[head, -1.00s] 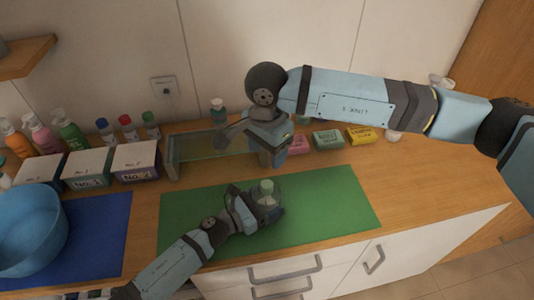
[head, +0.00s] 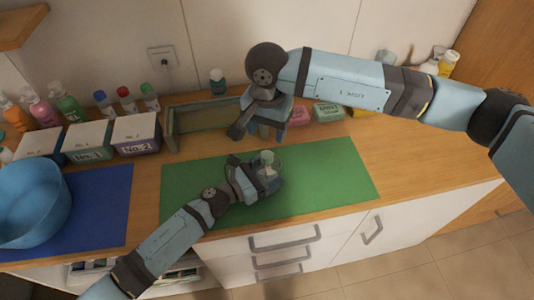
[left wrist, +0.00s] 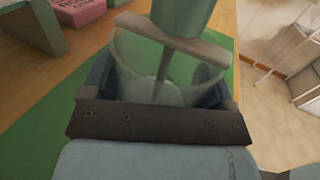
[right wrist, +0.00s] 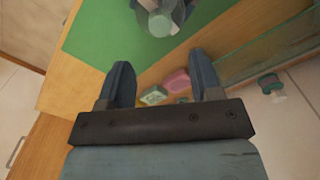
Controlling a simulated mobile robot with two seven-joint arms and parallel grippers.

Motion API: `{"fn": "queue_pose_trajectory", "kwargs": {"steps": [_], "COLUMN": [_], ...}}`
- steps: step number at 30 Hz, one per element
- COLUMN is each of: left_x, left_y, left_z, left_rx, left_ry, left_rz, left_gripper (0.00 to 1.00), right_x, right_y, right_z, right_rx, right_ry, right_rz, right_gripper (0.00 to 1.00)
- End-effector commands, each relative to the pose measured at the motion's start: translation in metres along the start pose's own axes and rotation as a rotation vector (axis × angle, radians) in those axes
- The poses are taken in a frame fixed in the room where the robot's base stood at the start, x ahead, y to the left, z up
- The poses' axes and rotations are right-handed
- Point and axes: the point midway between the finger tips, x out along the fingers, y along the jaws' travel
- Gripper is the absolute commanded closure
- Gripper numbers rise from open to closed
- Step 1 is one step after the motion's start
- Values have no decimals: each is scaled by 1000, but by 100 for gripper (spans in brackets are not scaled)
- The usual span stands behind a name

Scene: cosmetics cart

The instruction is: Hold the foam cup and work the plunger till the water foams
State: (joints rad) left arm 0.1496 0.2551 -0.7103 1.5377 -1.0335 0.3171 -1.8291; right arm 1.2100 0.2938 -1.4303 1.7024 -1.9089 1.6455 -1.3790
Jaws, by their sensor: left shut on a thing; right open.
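The foam cup (head: 272,178) is a clear cup standing over the green mat (head: 330,180). My left gripper (head: 262,178) is shut around its sides. In the left wrist view the see-through cup (left wrist: 135,58) sits between the fingers, with a pale crossbar at its rim. The plunger (left wrist: 163,70) has a thin rod running down into the cup and a pale green knob on top (left wrist: 184,14). Water or foam inside cannot be made out clearly. My right gripper (head: 258,132) is open and empty, behind the cup and apart from it; it also shows in the right wrist view (right wrist: 160,75).
A tray-like rack (head: 200,115) stands behind the mat, close to my right gripper. Pink (head: 302,116) and green (head: 328,112) soap boxes lie right of that gripper. A blue bowl (head: 35,205), numbered boxes (head: 88,143) and bottles stand left. The mat's right part is clear.

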Motion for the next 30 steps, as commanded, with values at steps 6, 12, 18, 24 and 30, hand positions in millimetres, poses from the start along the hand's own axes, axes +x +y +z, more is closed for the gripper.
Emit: {"fn": "queue_pose_trajectory", "kwargs": {"steps": [6, 12, 18, 24, 30], "left_x": [0, 0, 0, 0, 0], "left_y": [0, 0, 0, 0, 0], "left_z": [0, 0, 0, 0, 0], "left_rx": [0, 0, 0, 0, 0], "left_ry": [-1, -1, 0, 0, 0], "left_rz": [0, 0, 0, 0, 0], "left_gripper": [52, 52, 52, 52, 52], "right_x": [47, 79, 94, 96, 96], "right_y": [0, 0, 0, 0, 0], "right_z": [1, 1, 0, 0, 0], "right_rx": [3, 2, 2, 2, 2], "right_ry": [-3, -2, 0, 0, 0], "right_rz": [2, 1, 0, 0, -1], "right_gripper": [41, 41, 41, 41, 64]}}
